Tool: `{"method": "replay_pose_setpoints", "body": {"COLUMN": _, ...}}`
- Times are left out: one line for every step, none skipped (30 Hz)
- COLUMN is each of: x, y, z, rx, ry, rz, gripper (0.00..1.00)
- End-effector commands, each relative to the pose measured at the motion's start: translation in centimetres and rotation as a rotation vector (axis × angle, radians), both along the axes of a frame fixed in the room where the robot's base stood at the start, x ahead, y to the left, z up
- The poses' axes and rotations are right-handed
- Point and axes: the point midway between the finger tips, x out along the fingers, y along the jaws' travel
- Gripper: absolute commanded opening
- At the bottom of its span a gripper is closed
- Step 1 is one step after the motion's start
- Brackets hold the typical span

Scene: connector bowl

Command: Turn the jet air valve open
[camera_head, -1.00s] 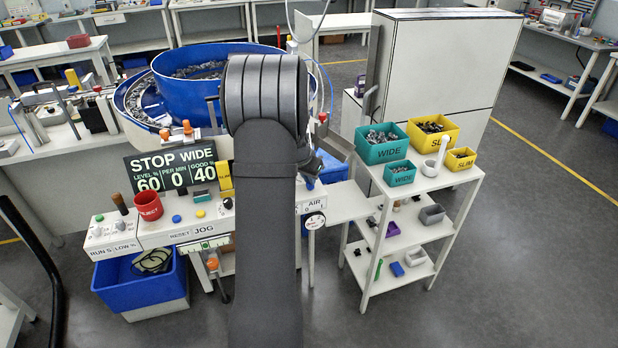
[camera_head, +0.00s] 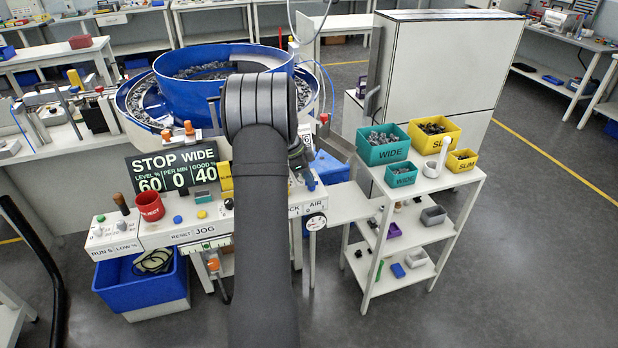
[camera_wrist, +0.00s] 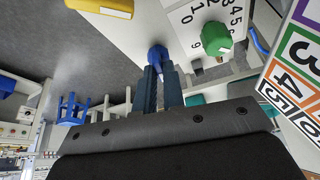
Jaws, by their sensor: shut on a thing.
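In the wrist view my gripper (camera_wrist: 161,80) is shut on a blue handle (camera_wrist: 157,54), which I take to be the jet air valve's. The handle stands on a white panel, between the dark blue fingertips. How far it is turned cannot be told. In the head view my gripper (camera_head: 306,175) shows partly behind my arm, just above the AIR label (camera_head: 316,205) at the panel's right end. The valve itself is hard to make out there.
A green knob (camera_wrist: 215,38) with a number scale sits close right of the blue handle in the wrist view. A card with coloured numbers (camera_wrist: 296,75) stands further right. A round dial (camera_head: 316,222) is below the AIR label. A shelf rack (camera_head: 440,180) with bins stands to the right.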

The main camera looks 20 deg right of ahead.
Motion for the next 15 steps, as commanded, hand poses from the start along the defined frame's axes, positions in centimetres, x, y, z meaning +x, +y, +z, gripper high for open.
{"method": "replay_pose_setpoints", "body": {"x": 0.13, "y": 0.03, "z": -0.01, "rx": 0.0, "ry": 0.0, "rz": -0.038, "gripper": 0.0}}
{"method": "replay_pose_setpoints", "body": {"x": 0.15, "y": 0.02, "z": 0.0, "rx": 0.0, "ry": -0.001, "rz": -0.06, "gripper": 0.0}}
{"method": "replay_pose_setpoints", "body": {"x": 0.18, "y": 0.02, "z": -0.02, "rx": 0.001, "ry": -0.001, "rz": -0.09, "gripper": 0.0}}
{"method": "replay_pose_setpoints", "body": {"x": 0.19, "y": 0.02, "z": -0.05, "rx": 0.001, "ry": -0.001, "rz": -0.111, "gripper": 0.0}}
{"method": "replay_pose_setpoints", "body": {"x": 0.18, "y": 0.02, "z": -0.05, "rx": 0.001, "ry": 0.0, "rz": -0.131, "gripper": 0.0}}
{"method": "replay_pose_setpoints", "body": {"x": 0.23, "y": 0.01, "z": -0.02, "rx": 0.001, "ry": -0.001, "rz": -0.157, "gripper": 0.0}}
{"method": "replay_pose_setpoints", "body": {"x": 0.25, "y": -0.01, "z": 0.0, "rx": 0.002, "ry": -0.002, "rz": -0.175, "gripper": 0.0}}
{"method": "replay_pose_setpoints", "body": {"x": 0.24, "y": -0.02, "z": 0.01, "rx": 0.001, "ry": -0.001, "rz": -0.191, "gripper": 0.0}}
{"method": "replay_pose_setpoints", "body": {"x": 0.25, "y": -0.02, "z": 0.0, "rx": 0.001, "ry": -0.001, "rz": -0.211, "gripper": 0.0}}
{"method": "replay_pose_setpoints", "body": {"x": 0.26, "y": -0.03, "z": -0.01, "rx": 0.001, "ry": -0.002, "rz": -0.226, "gripper": 0.0}}
{"method": "replay_pose_setpoints", "body": {"x": 0.28, "y": -0.04, "z": -0.01, "rx": 0.001, "ry": 0.0, "rz": -0.238, "gripper": 0.0}}
{"method": "replay_pose_setpoints", "body": {"x": 0.28, "y": -0.05, "z": 0.0, "rx": 0.001, "ry": -0.001, "rz": -0.254, "gripper": 0.0}}
{"method": "replay_pose_setpoints", "body": {"x": 0.28, "y": -0.06, "z": -0.01, "rx": 0.001, "ry": -0.001, "rz": -0.265, "gripper": 0.0}}
{"method": "replay_pose_setpoints", "body": {"x": 0.29, "y": -0.06, "z": -0.02, "rx": 0.001, "ry": -0.001, "rz": -0.274, "gripper": 0.0}}
{"method": "replay_pose_setpoints", "body": {"x": 0.29, "y": -0.06, "z": -0.02, "rx": 0.001, "ry": -0.001, "rz": -0.283, "gripper": 0.0}}
